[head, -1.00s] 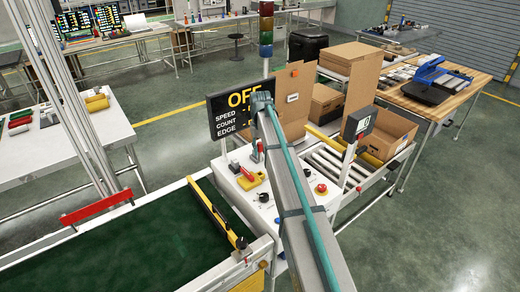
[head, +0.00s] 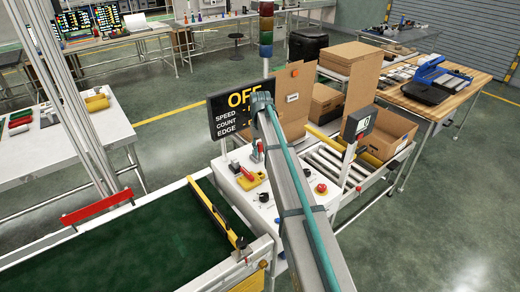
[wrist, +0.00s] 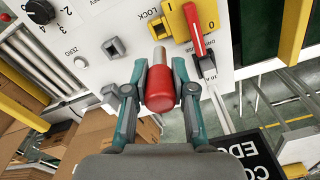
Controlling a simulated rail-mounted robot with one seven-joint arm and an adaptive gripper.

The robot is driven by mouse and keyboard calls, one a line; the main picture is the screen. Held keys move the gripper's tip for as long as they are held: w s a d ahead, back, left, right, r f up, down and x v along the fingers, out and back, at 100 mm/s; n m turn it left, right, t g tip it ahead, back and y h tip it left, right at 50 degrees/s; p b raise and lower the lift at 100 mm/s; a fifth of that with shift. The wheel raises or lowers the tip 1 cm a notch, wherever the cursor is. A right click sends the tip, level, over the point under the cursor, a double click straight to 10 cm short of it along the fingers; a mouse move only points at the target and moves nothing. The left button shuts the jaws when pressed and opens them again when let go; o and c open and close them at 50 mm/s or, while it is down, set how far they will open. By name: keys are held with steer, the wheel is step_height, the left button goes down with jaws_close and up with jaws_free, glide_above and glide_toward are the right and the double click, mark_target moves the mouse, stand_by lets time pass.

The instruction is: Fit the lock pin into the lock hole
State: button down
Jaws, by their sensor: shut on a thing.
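In the wrist view my gripper (wrist: 160,88) is shut on the red handle of the lock pin (wrist: 160,92). The pin's bare metal tip (wrist: 158,57) points toward the white control panel (wrist: 125,20). The socket's inside is not clear.
A red lever (wrist: 194,30) rises at the yellow block, close to the pin. A grey switch (wrist: 113,47) and a black dial (wrist: 40,10) are on the panel. The OFF display (head: 235,112) stands behind the panel, the green conveyor (head: 130,245) to its left, cardboard boxes to its right.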

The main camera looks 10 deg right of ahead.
steer(key=shift+f+b, duration=1.9)
steer(key=shift+f, duration=3.15)
steer(key=c, duration=0.9)
jaws_free()
step_height(320, 180, up, 12)
